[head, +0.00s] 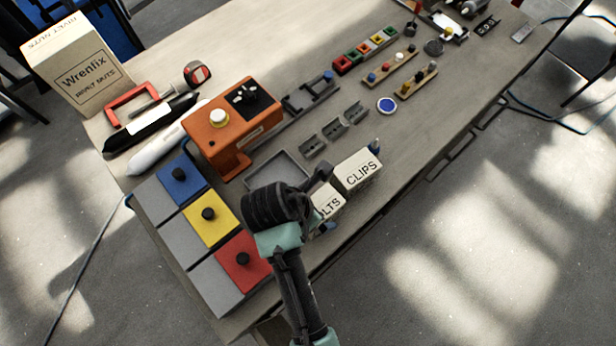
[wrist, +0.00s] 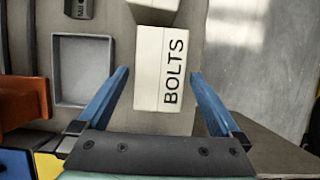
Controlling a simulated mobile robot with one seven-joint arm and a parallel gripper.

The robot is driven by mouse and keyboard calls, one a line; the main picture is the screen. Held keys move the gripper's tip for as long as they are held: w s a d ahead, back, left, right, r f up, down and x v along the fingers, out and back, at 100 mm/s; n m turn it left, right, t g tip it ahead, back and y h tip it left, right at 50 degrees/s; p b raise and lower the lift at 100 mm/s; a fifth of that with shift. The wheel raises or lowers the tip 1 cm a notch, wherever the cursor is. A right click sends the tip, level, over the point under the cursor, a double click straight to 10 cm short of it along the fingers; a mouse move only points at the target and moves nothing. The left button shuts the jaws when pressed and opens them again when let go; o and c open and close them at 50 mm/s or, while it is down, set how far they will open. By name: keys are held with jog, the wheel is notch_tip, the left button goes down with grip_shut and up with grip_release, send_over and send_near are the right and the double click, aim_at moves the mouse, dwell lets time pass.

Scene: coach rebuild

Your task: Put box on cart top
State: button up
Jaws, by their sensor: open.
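A white box marked BOLTS (head: 327,203) stands on the grey table near its front edge, partly hidden by my arm. It also shows in the wrist view (wrist: 158,70). A white box marked CLIPS (head: 357,172) stands just beyond it. A larger cardboard box marked Wrenlix (head: 82,72) sits at the table's far left corner. My gripper (wrist: 160,76) is open, its blue fingers either side of the BOLTS box with gaps visible on both sides. In the head view my arm hides most of the gripper. I cannot pick out a separate cart top.
A grey unit with blue, yellow and red panels (head: 209,212) lies left of my arm. Small parts and colored bins (head: 364,50) line the table's far side.

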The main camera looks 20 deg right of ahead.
jog(key=v, duration=0.5)
jog(key=shift+a+r, duration=0.1)
jog(key=shift+r, duration=0.1)
jog(key=w+a+r+m+t+y, duration=0.1)
jog(key=w+r+m+t, duration=0.4)
jog(key=r, duration=0.5)
jog(key=w+a+r+m+t, duration=0.2)
jog(key=w+r+t, duration=0.2)
jog(key=w+r, duration=0.5)
jog(key=w+a+r+m+t+y, duration=0.1)
jog(key=w+r+m+t, duration=0.35)
jog(key=r, duration=0.65)
notch_tip(320, 180, up, 16)
jog(key=s+a+m+t, duration=0.1)
jog(key=a+m+t, duration=0.1)
jog(key=m+t, duration=0.25)
jog(key=s+r+m+t+y, duration=0.1)
jog(key=s+r+m+t, duration=0.2)
jog(key=r, duration=0.6)
jog(key=s+a+r+m+t, duration=0.1)
jog(key=s+r+m+t, duration=0.2)
jog(key=s+r, duration=0.4)
jog(key=shift+s+a+r+t+y, duration=0.25)
jog(key=shift+s+r+t+y, duration=0.15)
jog(key=shift+r+t, duration=0.5)
